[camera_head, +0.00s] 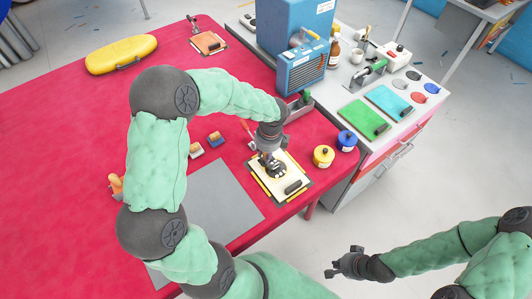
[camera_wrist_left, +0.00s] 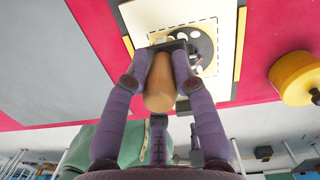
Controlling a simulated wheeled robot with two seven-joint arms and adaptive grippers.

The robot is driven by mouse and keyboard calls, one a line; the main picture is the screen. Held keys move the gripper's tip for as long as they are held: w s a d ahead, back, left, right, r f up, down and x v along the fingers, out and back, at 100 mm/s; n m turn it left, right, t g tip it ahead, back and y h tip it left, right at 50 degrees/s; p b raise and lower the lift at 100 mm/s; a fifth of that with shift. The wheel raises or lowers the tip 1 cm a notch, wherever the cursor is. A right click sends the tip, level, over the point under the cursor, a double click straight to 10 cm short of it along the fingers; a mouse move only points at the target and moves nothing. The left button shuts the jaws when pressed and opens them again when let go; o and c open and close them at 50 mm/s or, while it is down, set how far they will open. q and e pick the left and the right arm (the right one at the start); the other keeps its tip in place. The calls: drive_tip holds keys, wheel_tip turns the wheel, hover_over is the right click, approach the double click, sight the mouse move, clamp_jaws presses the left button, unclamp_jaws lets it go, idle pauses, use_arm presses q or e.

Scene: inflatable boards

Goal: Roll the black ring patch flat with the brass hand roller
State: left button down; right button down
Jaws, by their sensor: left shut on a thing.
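The black ring patch (camera_head: 276,171) lies on a cream board (camera_head: 267,185) with a dashed outline, near the red table's front right edge. The patch (camera_wrist_left: 207,45) also shows in the left wrist view, partly hidden by the tool. My left gripper (camera_head: 268,153) is over the patch, pointing down. In the left wrist view my left gripper (camera_wrist_left: 160,75) is shut on the wooden handle of the hand roller (camera_wrist_left: 158,92). A dark frame shows at the handle's far end; the roller's contact with the patch is hidden. My right gripper (camera_head: 345,265) is away from the table, low right, its opening unclear.
A black block (camera_head: 293,187) lies on the board's near part. Yellow (camera_head: 323,156) and blue (camera_head: 346,140) tins stand to the right. A grey mat (camera_head: 220,200) lies to the left. A blue machine (camera_head: 300,50) and a tool cart (camera_head: 400,95) stand behind.

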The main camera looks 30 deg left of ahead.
use_arm(q)
drive_tip(key=shift+f, duration=0.45)
